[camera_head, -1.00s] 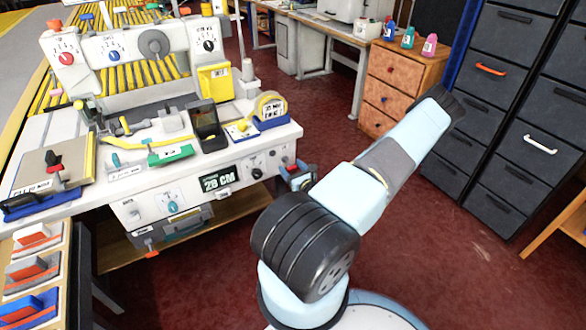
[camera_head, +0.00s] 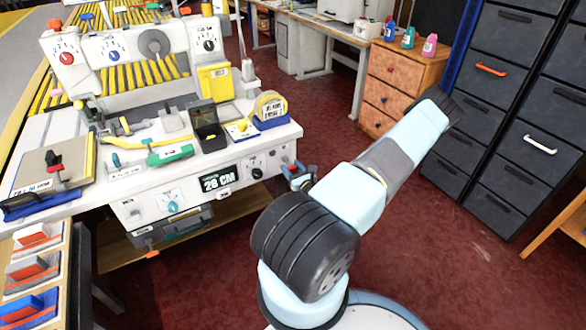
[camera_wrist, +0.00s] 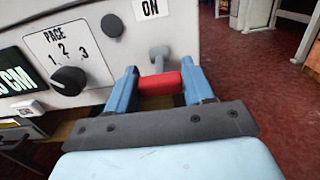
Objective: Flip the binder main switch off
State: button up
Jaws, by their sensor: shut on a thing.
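The binder (camera_head: 140,195) is a white machine at left in the head view, with a display reading 28 CM (camera_head: 219,179). My gripper (camera_head: 297,176) is at its right end, partly hidden there by my arm. In the wrist view, the blue fingers of my gripper (camera_wrist: 160,88) are shut on a red switch handle (camera_wrist: 160,84). A grey lever part (camera_wrist: 158,58) stands just behind the handle. An ON label (camera_wrist: 150,8) is on the white panel above it. No OFF label shows; the space below the handle is hidden by my gripper.
A black PACE knob (camera_wrist: 69,80) is on the panel left of my gripper. A tape measure (camera_head: 270,107) sits on the table's right corner above it. Open red floor (camera_head: 300,115) lies to the right, with a wooden drawer unit (camera_head: 400,85) and dark cabinets (camera_head: 500,110) beyond.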

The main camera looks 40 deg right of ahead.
jog(key=shift+w+d+f+t+h, duration=0.15)
jog(key=shift+f+t+h, duration=0.3)
jog(key=shift+t, duration=0.65)
jog(key=shift+w+f+t+h, duration=0.15)
jog(key=shift+f+t, duration=0.45)
jog(key=shift+t, duration=0.5)
jog(key=o, duration=1)
jog(key=shift+c, duration=0.2)
jog(key=shift+s, duration=0.15)
jog(key=v, duration=1.3)
jog(key=shift+s+f, duration=0.15)
jog(key=shift+s, duration=0.15)
